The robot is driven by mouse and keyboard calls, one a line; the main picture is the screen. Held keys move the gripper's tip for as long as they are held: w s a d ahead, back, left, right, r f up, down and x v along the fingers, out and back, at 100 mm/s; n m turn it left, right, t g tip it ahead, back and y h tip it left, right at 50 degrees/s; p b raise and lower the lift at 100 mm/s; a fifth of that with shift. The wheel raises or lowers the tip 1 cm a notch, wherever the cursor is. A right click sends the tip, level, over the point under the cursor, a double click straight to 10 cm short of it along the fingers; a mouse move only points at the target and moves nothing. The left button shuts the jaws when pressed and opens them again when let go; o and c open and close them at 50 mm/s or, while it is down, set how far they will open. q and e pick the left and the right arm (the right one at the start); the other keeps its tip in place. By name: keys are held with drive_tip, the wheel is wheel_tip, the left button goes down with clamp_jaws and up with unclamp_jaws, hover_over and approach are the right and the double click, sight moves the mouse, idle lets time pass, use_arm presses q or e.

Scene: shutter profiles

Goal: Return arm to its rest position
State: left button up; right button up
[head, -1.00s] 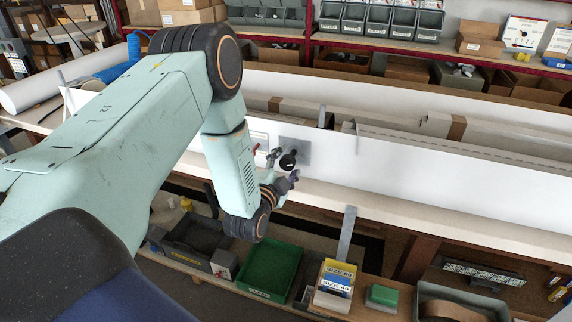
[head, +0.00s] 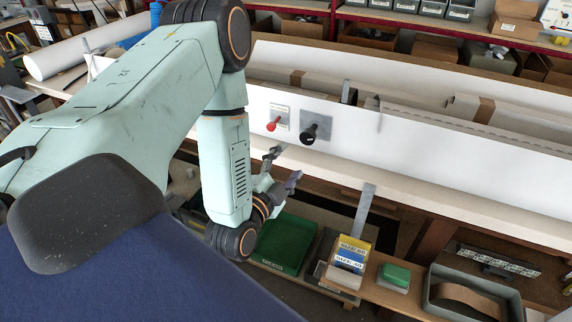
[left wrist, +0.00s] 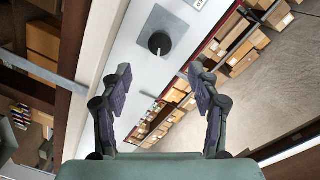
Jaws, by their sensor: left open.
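My left gripper (head: 283,168) is open and empty in the head view, in front of the white panel's lower edge and below the black knob. In the left wrist view its two padded fingers (left wrist: 161,88) stand wide apart with nothing between them. The black knob (head: 310,135) sits on a grey plate on the white panel, apart from the fingers; it also shows in the left wrist view (left wrist: 159,43). A red lever (head: 273,125) is on a small plate left of the knob. My right gripper is not in view.
A green tray (head: 284,245), yellow and blue boxes (head: 350,254), a green-topped box (head: 395,275) and a grey bin (head: 470,292) stand on the low shelf below. A metal strip (head: 363,209) hangs from the bench edge. White rolls (head: 75,55) lie at the back left.

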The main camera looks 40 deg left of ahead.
use_arm(q)
drive_tip(key=shift+s, duration=0.1)
idle(0.5)
drive_tip(key=s+d+f+n+g+h+b, duration=0.1)
drive_tip(key=s+d+f+n+g+h, duration=0.15)
drive_tip(key=s+f+n+g, duration=0.4)
drive_tip(key=s+d+f+n+g+h+b, duration=0.1)
drive_tip(key=s+d+f+g, duration=0.2)
drive_tip(key=f, duration=0.7)
drive_tip(key=s+d+f+n+g+b, duration=0.1)
drive_tip(key=s+d+f+g+b, duration=0.1)
drive_tip(key=s+f, duration=0.3)
drive_tip(key=s+d+f+n+g+b, duration=0.1)
drive_tip(key=s+d+f+g+b, duration=0.2)
drive_tip(key=s, duration=1)
wheel_tip(320, 180, down, 2)
drive_tip(key=shift+s+d+f+g+b, duration=0.25)
drive_tip(key=shift+g+b, duration=0.45)
drive_tip(key=shift+g, duration=0.55)
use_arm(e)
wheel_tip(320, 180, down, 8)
use_arm(q)
drive_tip(key=shift+a+r, duration=0.1)
drive_tip(key=shift+c, duration=0.5)
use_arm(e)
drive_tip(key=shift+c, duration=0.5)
